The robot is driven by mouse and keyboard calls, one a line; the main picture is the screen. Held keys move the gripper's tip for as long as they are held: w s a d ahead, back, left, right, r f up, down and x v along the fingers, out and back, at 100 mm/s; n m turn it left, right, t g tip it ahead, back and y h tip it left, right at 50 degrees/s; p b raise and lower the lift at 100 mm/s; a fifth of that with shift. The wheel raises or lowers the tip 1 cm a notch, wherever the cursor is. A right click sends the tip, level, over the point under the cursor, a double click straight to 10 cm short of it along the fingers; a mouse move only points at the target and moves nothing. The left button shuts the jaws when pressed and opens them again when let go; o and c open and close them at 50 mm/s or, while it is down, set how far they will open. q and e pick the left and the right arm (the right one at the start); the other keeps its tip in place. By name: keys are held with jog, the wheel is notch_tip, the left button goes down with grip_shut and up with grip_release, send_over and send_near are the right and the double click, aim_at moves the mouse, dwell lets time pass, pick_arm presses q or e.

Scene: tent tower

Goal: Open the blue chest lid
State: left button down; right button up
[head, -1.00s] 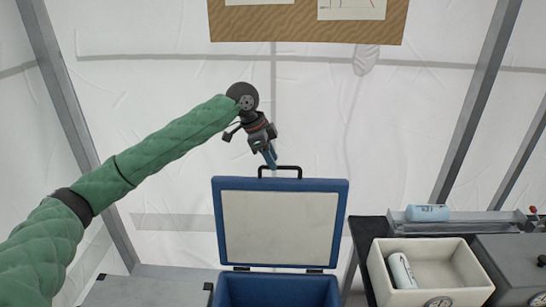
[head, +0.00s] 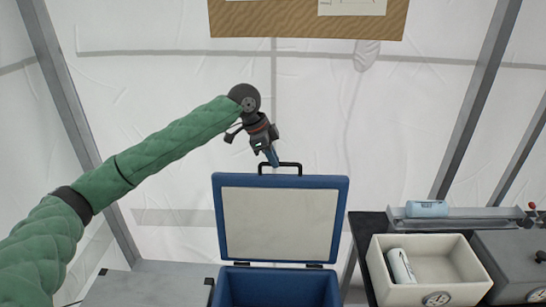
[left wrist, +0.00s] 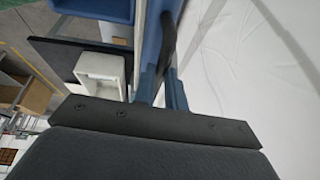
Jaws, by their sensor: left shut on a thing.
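The blue chest (head: 280,290) stands at the bottom middle of the head view. Its lid (head: 280,222) is raised upright on its rear hinges, with the pale inner panel facing me. A black handle (head: 290,165) sits on the lid's top edge. My left gripper (head: 274,161) is at the handle's left part, shut on it. In the left wrist view the black handle (left wrist: 168,40) passes between the gripper's blue fingers (left wrist: 162,92), beside the blue lid (left wrist: 151,25). My right gripper is in neither view.
A black table (head: 362,232) at the right carries a cream bin (head: 440,262) with a white cylinder (head: 401,266) in it. A light blue cylinder (head: 427,208) lies on a grey rail behind. White tent walls and grey poles (head: 475,100) stand behind the chest.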

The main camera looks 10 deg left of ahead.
pick_arm(q)
jog(key=s+d+t, duration=0.1)
jog(key=s, duration=0.6)
jog(key=shift+s+d+r+m+t+y, duration=0.25)
jog(key=shift+s+d+m+t+y, duration=0.05)
jog(key=shift+s+d+t, duration=0.1)
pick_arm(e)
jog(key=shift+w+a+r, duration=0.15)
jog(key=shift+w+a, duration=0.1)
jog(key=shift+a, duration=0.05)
pick_arm(q)
jog(key=c, duration=1.5)
grip_release()
jog(key=shift+o, duration=0.2)
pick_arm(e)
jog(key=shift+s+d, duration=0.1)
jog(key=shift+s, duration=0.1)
pick_arm(q)
jog(key=shift+a, duration=0.1)
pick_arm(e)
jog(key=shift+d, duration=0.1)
